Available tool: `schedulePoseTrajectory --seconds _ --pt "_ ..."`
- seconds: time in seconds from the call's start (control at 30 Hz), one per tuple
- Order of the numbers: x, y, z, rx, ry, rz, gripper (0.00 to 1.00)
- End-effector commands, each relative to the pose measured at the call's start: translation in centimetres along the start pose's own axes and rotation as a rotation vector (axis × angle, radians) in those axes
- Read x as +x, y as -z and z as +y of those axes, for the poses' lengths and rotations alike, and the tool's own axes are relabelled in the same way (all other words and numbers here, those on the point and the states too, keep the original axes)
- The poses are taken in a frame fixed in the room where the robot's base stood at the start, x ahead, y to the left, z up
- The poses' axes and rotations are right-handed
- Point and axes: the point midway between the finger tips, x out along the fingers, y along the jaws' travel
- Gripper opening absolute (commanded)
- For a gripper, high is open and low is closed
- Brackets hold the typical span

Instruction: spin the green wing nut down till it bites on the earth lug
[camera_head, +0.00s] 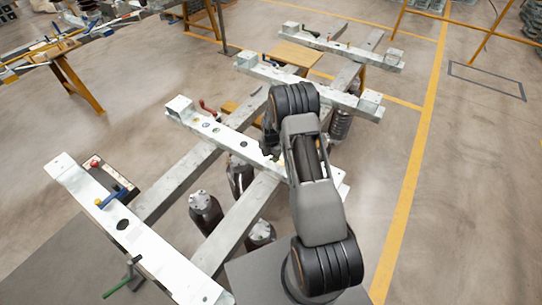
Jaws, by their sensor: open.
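My arm reaches from the bottom right over a pale steel crossbeam (225,138). My gripper (270,153) is a small dark shape at the beam, left of my wrist; its fingertips are mostly hidden and too small to make out clearly. I see nothing held in it. I cannot pick out the green wing nut or the earth lug; they may be too small or behind my arm. The crossbeam has several small round spots or holes along its top. A long green handle (119,286) shows on a clamp at the near beam, lower left.
The near beam (150,245) carries red and blue-handled tools (95,163) by its left end. Dark cylinders (205,212) stand under the frame. More crossbeams (310,85) lie beyond. A red-handled clamp (207,108) rises at the middle beam.

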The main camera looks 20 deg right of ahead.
Motion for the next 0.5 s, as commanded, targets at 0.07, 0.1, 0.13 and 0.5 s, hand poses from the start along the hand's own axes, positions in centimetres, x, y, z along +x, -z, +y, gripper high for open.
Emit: schedulePoseTrajectory --seconds 0.07,0.1,0.13,0.5 --pt "0.42 0.02 -0.02 0.000 0.001 0.001 0.44" --pt "0.58 0.02 -0.02 0.000 0.001 0.001 0.44" --pt "0.65 0.02 -0.02 0.000 0.001 0.001 0.44" --pt "0.78 -0.03 -0.02 0.001 0.000 0.000 0.38"
